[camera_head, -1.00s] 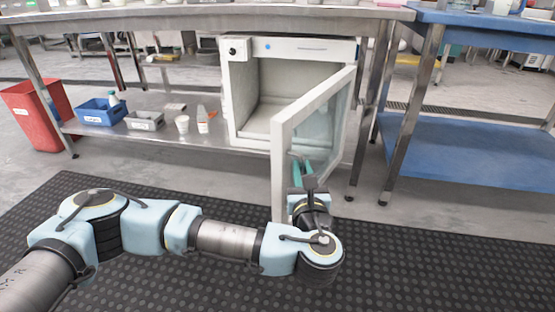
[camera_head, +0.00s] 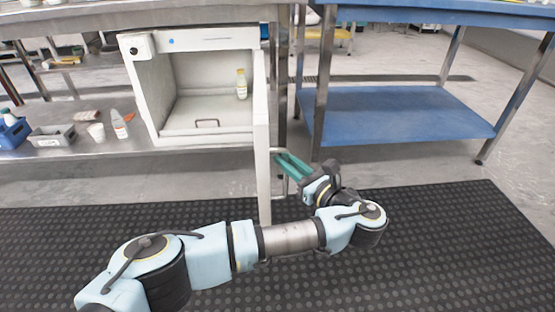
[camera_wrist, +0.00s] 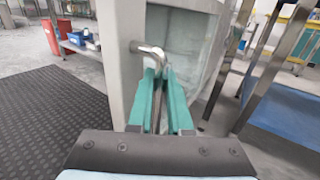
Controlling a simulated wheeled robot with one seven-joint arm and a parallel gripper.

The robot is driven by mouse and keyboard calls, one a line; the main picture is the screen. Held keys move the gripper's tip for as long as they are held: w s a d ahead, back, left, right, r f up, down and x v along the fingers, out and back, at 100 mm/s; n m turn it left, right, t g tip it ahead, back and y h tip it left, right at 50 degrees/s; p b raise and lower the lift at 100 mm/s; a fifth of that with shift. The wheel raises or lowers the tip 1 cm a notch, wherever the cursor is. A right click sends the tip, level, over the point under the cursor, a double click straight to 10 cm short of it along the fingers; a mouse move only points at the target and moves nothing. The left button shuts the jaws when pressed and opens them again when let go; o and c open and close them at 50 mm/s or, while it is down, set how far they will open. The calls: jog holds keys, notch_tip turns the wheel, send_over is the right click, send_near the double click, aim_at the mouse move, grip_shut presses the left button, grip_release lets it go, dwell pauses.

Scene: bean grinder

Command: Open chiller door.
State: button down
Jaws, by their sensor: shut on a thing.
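The white chiller (camera_head: 146,95) stands on the lower shelf of the steel table. Its door (camera_head: 262,150) is swung wide open and shows nearly edge-on in the head view, pointing toward me. The door with its glass pane also shows in the wrist view (camera_wrist: 120,70). The metal door handle (camera_wrist: 148,50) is on the door's outer face. My gripper (camera_head: 285,160), with green fingers, is shut on the handle; the wrist view shows the fingers (camera_wrist: 160,88) around it. Inside the chiller are a small bottle with a yellow cap (camera_head: 241,84) and a tray with a handle (camera_head: 207,123).
A blue table with a lower blue shelf (camera_head: 400,115) stands to the right, close behind my gripper. On the left shelf are a grey bin (camera_head: 52,137), a white cup (camera_head: 97,132) and a squeeze bottle (camera_head: 119,125). The black mat (camera_head: 450,250) is clear.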

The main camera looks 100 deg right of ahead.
jog(key=shift+d+r, duration=0.15)
jog(key=c, duration=0.8)
grip_release()
jog(key=shift+c, duration=0.2)
notch_tip(320, 180, up, 10)
jog(key=p, duration=0.3)
